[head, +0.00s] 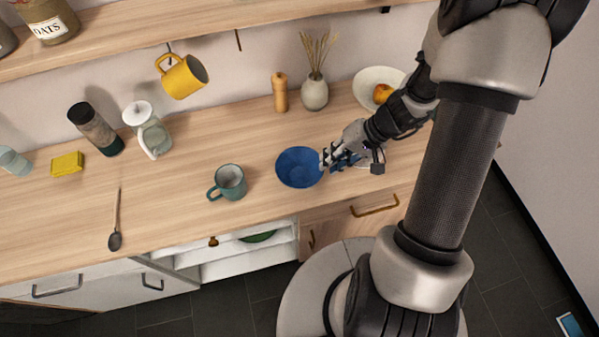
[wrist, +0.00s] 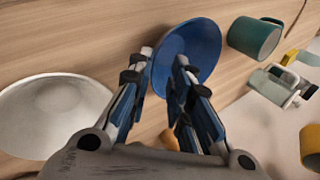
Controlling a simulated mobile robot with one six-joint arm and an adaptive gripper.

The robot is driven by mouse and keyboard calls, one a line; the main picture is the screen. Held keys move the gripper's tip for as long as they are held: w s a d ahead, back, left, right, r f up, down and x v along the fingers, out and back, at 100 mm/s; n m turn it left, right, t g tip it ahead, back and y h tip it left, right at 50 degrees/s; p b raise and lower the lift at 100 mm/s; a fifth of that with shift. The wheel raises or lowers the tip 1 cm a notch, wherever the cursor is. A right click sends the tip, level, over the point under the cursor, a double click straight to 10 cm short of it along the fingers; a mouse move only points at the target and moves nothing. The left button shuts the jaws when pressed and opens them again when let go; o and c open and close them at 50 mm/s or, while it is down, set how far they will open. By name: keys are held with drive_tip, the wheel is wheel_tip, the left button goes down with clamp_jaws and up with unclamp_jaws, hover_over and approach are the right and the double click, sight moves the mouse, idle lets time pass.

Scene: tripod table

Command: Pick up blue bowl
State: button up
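The blue bowl (head: 299,168) sits upright on the wooden counter, right of the green mug. It also shows in the wrist view (wrist: 203,44), ahead of my fingers. My gripper (head: 326,160) is at the bowl's right rim. In the wrist view my gripper (wrist: 164,57) is open, with a clear gap between its fingers. One finger lies over the inside of the bowl and the other lies just outside its rim, so the near rim appears between them. I cannot tell whether either finger touches the bowl.
The green mug (head: 230,182) stands close left of the bowl. A white plate (wrist: 52,112) lies on the gripper's other side, mostly hidden in the head view. A vase (head: 314,94), a pepper mill (head: 280,92) and a fruit plate (head: 372,76) stand behind. The counter's front left is mostly clear.

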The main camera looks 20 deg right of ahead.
sight(309, 176)
drive_tip(key=b+x, duration=0.2)
drive_tip(key=x, duration=0.5)
drive_tip(key=shift+w+f, duration=0.15)
drive_tip(key=shift+w, duration=0.05)
clamp_jaws()
